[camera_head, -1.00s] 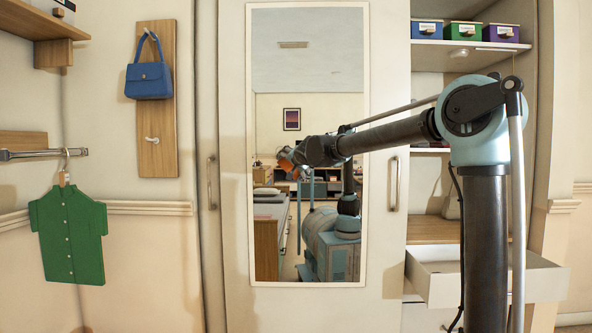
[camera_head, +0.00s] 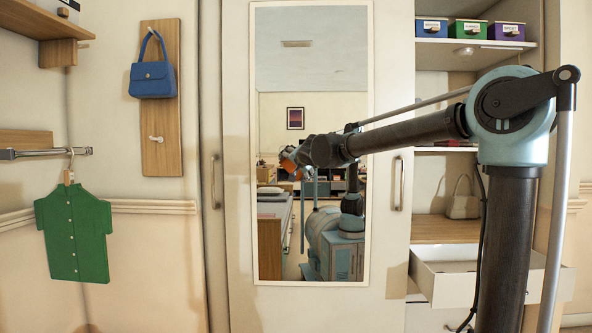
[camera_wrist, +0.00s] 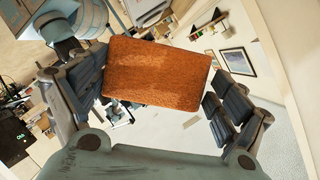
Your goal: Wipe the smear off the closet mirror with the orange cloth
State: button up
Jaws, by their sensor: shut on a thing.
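The closet mirror (camera_head: 310,80) is a tall panel in a pale frame on the closet door, reflecting the room and my own body. I cannot make out a smear on it. My gripper (camera_head: 292,162) is in front of the mirror's middle, partly hidden by my arm. In the wrist view, my gripper (camera_wrist: 157,98) is shut on the orange cloth (camera_wrist: 155,68), a textured block between the dark fingers. A small bit of orange (camera_head: 286,165) shows at the gripper in the head view. I cannot tell whether the cloth touches the glass.
An open white drawer (camera_head: 450,282) juts out at the lower right, below shelves with colored boxes (camera_head: 468,32) and a beige handbag (camera_head: 463,203). A blue handbag (camera_head: 153,80) and a green shirt (camera_head: 75,235) hang at the left. Door handles (camera_head: 215,182) flank the mirror.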

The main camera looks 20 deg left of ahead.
aim_at(292, 169)
jog(key=shift+s+d, duration=0.1)
jog(key=shift+s, duration=0.15)
jog(key=shift+s, duration=0.15)
jog(key=shift+s+d, duration=0.2)
jog(key=shift+s, duration=0.5)
jog(key=shift+s+d, duration=0.15)
jog(key=shift+s, duration=0.5)
